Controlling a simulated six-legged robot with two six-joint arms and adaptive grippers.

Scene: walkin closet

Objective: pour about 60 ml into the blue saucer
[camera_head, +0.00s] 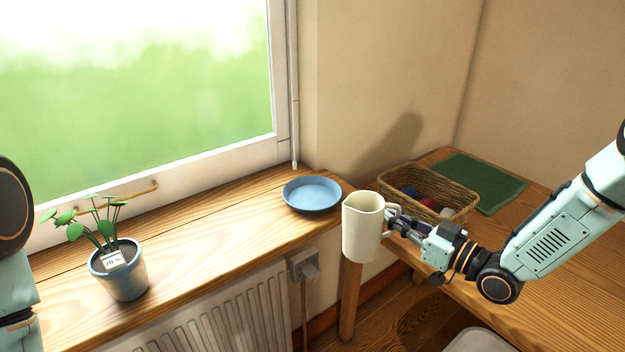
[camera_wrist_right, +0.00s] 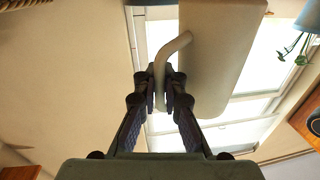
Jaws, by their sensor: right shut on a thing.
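The blue saucer (camera_head: 312,194) lies on the wooden window sill, near its right end, and looks empty. A cream pitcher (camera_head: 362,230) hangs upright in the air to the right of and nearer than the saucer. My right gripper (camera_head: 392,220) is shut on the pitcher's handle at its right side. In the right wrist view my gripper (camera_wrist_right: 167,92) has its fingers closed around the handle, with the pitcher body (camera_wrist_right: 215,55) beside it. What is inside the pitcher cannot be seen. My left gripper is out of view; only part of my left arm shows at the left edge.
A potted plant (camera_head: 122,276) with a small label stands on the window sill (camera_head: 215,245) at the left. A wicker basket (camera_head: 462,196) with balls in it and a green mat (camera_head: 484,180) lie on the wooden table at the right. A radiator (camera_head: 235,318) is below the sill.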

